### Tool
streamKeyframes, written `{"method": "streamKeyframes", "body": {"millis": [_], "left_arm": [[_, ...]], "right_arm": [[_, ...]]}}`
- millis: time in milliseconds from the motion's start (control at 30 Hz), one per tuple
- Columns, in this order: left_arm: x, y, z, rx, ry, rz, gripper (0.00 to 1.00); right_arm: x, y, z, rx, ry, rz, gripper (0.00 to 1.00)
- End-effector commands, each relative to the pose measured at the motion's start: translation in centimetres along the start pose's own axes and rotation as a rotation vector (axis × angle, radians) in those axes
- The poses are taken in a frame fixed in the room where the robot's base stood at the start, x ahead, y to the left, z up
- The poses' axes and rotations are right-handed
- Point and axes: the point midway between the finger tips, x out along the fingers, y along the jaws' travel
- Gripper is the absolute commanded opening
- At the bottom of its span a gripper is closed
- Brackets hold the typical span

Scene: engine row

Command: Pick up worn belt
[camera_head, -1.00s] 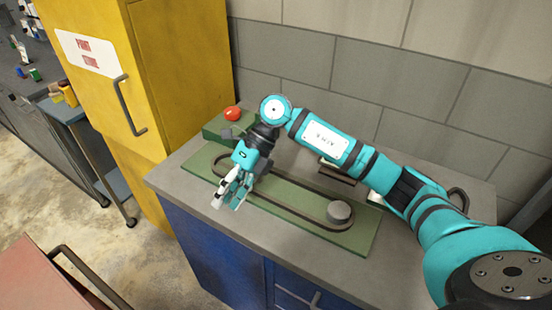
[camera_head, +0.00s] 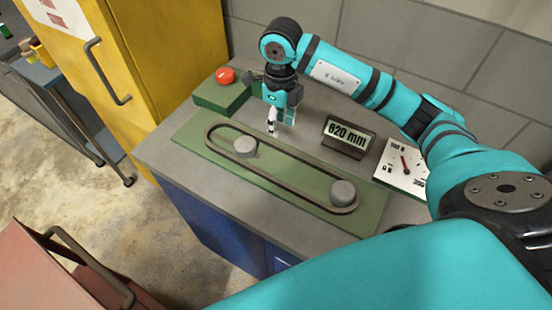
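The worn belt (camera_head: 267,175) is a dark, narrow loop lying around two grey round pulleys on a green plate (camera_head: 192,137). One pulley (camera_head: 244,148) stands toward the left, with the belt's left end reaching past it. The other pulley (camera_head: 343,192) sits inside the belt's right end. My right gripper (camera_head: 281,121) points down above the back edge of the plate, behind the belt. Its fingers look apart, with nothing between them. It appears clear of the belt. My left gripper is not in view.
A green box with a red button (camera_head: 226,75) stands behind the plate's left end. A yellow cabinet (camera_head: 165,70) is at left. A grey block wall rises behind the bench.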

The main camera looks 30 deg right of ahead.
Motion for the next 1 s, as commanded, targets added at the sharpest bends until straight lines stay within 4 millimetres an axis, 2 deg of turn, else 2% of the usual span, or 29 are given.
{"method": "streamKeyframes", "body": {"millis": [100, 367, 533, 700, 967, 1000], "left_arm": [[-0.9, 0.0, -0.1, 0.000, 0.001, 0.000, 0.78], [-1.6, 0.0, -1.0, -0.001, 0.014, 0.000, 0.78], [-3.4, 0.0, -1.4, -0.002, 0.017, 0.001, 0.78], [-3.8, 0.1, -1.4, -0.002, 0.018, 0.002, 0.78], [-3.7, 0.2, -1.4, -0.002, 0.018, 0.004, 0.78], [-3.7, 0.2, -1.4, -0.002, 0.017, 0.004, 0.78]], "right_arm": [[2.0, 0.1, -0.1, 0.000, 0.004, 0.003, 0.38], [4.0, 0.0, -0.1, 0.000, 0.002, 0.002, 0.38], [6.2, -0.1, -0.5, 0.001, 0.005, 0.005, 0.38], [8.4, -0.3, -0.5, 0.000, 0.002, 0.002, 0.38], [8.9, -0.3, -0.4, -0.001, -0.001, 0.001, 0.38], [8.9, -0.3, -0.4, -0.001, -0.001, 0.001, 0.35]]}}
